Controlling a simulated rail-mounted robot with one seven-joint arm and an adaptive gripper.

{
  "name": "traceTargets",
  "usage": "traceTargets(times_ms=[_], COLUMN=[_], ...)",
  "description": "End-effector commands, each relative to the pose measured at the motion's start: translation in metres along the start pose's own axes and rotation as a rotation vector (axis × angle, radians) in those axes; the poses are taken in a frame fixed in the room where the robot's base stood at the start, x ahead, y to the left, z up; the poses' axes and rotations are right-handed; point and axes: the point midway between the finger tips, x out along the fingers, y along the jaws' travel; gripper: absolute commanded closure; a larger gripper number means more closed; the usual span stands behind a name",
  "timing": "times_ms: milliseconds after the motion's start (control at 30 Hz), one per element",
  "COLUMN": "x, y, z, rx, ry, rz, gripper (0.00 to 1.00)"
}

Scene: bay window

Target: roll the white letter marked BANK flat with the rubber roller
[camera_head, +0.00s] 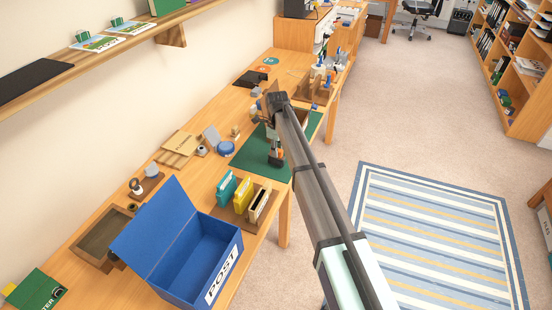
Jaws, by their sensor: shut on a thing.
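My gripper (274,141) is small in the head view, pointing down over the green mat (252,155) on the desk. It is shut on what looks like the rubber roller (276,156), a dark thing with orange at the fingertips. My arm covers the right part of the mat. I cannot tell whether the roller touches the mat. No white letter with a readable BANK mark shows. It may be hidden behind my gripper and arm. A pale item stands in the rack in front of the mat, too small to identify.
A blue POST box (185,250) with its lid up stands at the near end. A rack with a teal folder (226,188) and a yellow folder (243,194) is between box and mat. A blue round thing (225,149) and wooden trays lie left. A shelf (110,45) overhangs the desk.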

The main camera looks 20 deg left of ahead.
Motion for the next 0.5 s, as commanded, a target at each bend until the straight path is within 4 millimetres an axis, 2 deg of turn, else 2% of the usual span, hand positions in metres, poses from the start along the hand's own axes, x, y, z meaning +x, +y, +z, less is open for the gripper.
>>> traceTargets(times_ms=[500], x=[-0.041], y=[0.0], z=[0.0], rx=[0.0], ry=[-0.001], rz=[-0.001], gripper=[1.0])
